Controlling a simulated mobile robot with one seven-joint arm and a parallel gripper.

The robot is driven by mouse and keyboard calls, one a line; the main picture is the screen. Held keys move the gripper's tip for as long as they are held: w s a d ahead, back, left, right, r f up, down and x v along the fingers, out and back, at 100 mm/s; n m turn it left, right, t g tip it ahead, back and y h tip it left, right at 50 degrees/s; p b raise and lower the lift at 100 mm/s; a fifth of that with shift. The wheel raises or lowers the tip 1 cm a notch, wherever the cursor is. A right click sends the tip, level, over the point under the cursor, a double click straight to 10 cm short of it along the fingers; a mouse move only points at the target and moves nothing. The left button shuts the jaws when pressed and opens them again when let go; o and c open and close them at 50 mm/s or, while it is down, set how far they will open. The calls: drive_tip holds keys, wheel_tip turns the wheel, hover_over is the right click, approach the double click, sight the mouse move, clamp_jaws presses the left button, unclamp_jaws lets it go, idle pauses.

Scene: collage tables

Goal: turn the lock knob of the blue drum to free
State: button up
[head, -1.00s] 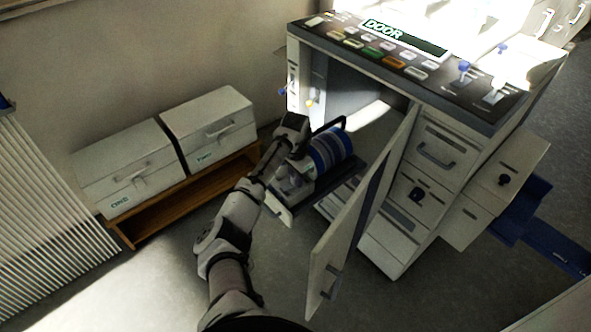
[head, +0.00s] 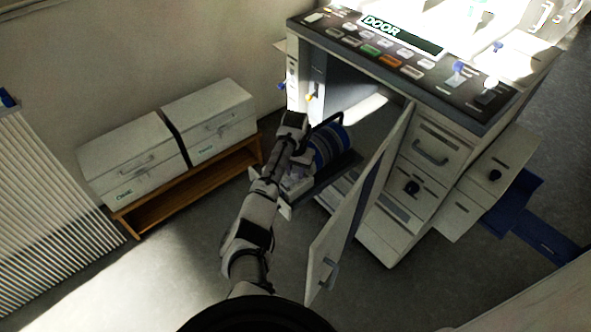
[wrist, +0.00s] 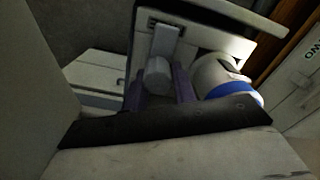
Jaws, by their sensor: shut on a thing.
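The blue drum (head: 328,144), with lighter bands, lies on a pulled-out tray (head: 336,176) in front of the open cabinet in the head view. My arm reaches to its near side and hides part of it. In the wrist view, my gripper (wrist: 159,88) has its two purplish fingers on either side of a grey rounded knob (wrist: 157,72), shut on it. The knob sits below a pale upright bar on a pale panel. A white rounded part with a blue band (wrist: 229,82) is just right of the fingers. The knob's setting cannot be read.
The cabinet door (head: 356,210) stands open to the right of my arm. Two pale boxes (head: 130,155) (head: 208,117) stand on a low wooden shelf (head: 190,197) at left. A radiator (head: 50,205) is at far left. The floor between is clear.

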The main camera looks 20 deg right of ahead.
sight(295, 169)
drive_tip(key=o, duration=1)
drive_tip(key=shift+c, duration=0.2)
drive_tip(key=shift+r, duration=0.1)
wheel_tip(295, 169, up, 14)
drive_tip(key=b, duration=0.1)
drive_tip(key=shift+w, duration=0.1)
